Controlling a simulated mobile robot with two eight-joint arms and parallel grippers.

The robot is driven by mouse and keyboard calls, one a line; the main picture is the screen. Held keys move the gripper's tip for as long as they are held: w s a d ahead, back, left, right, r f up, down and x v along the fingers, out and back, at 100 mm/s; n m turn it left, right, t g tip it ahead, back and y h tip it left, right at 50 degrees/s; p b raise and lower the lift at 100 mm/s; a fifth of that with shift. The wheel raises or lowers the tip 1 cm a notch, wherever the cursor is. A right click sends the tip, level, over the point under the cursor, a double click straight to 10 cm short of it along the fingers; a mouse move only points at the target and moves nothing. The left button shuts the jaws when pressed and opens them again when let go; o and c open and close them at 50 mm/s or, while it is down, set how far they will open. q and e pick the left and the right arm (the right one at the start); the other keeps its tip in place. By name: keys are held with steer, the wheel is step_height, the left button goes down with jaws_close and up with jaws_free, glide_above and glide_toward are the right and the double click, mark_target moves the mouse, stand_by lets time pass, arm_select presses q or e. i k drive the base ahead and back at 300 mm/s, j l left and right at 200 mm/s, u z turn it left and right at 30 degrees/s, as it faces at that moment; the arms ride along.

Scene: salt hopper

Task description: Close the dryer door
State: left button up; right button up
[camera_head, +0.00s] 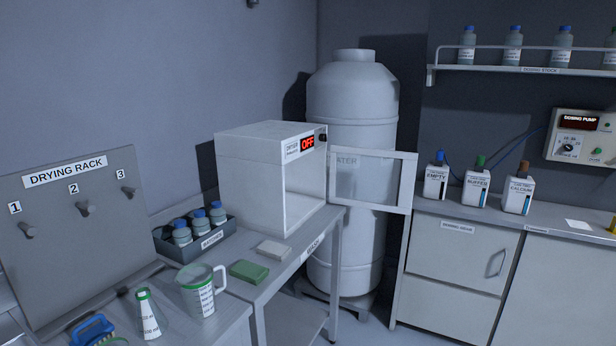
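The dryer (250,180) is a white box on the side table, with its open front facing right and an empty-looking interior. A red "OFF" display (307,142) shows on the strip above the opening. The dryer door (372,180) is a framed clear panel. It stands wide open, swung out to the right from the dryer's right front edge, in front of the white tank. Neither of my grippers is in view.
A bottle tray (205,243), a green sponge (249,271), a pale block (273,250) and a measuring jug (200,290) stand near the dryer. The tank (352,95) is behind the door. A right counter (463,255) holds several labelled containers.

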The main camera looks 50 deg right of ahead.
mark_target(409, 167)
steer(key=j+z, duration=0.1)
steer(key=z, duration=0.35)
steer(key=i+j+z, duration=0.15)
steer(key=z, duration=0.35)
steer(key=j+z, duration=0.1)
steer(key=z, duration=0.35)
